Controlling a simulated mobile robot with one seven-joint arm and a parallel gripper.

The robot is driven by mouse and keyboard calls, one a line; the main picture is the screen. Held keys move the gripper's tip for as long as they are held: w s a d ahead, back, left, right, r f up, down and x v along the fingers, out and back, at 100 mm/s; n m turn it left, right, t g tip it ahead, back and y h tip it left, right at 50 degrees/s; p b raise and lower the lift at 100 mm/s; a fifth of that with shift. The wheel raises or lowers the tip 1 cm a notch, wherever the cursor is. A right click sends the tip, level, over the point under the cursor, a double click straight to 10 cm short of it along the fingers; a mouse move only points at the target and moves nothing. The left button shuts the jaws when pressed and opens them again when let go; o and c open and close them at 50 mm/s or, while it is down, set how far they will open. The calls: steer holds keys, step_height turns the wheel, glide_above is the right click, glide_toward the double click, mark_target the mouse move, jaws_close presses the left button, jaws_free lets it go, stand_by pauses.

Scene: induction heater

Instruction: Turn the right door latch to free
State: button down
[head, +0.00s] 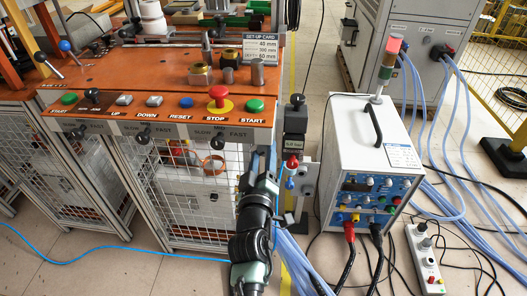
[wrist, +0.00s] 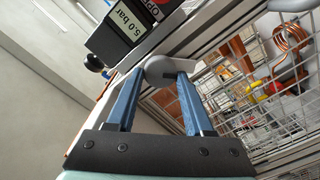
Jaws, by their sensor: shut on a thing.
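The right door latch (wrist: 160,66) is a grey rounded handle in the wrist view, at the frame edge of the mesh door (wrist: 262,125). My gripper (wrist: 164,77) has its two blue fingers around the latch, one on each side, and is shut on it. In the head view my gripper (head: 268,165) is at the right edge of the mesh door (head: 195,215), below the orange bench's corner. My arm hides the latch there, and I cannot tell its exact turn angle.
The orange bench (head: 140,78) with its button row overhangs the door. A pressure display (wrist: 122,27) reading 5.0 bar stands close to my gripper. A white power unit (head: 360,150) stands right, with blue hoses (head: 300,262) and cables on the floor. Copper coils (wrist: 290,40) show behind the mesh.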

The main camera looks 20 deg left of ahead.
steer(key=n+p, duration=0.1)
steer(key=n, duration=0.3)
steer(key=shift+n, duration=0.3)
steer(key=shift+f+n, duration=0.15)
steer(key=shift+n, duration=2.15)
steer(key=shift+c, duration=1.5)
jaws_free()
steer(key=shift+s+p, duration=0.15)
steer(key=shift+p, duration=0.2)
steer(key=p+v, duration=0.3)
steer(key=v, duration=0.9)
steer(key=shift+s, duration=0.4)
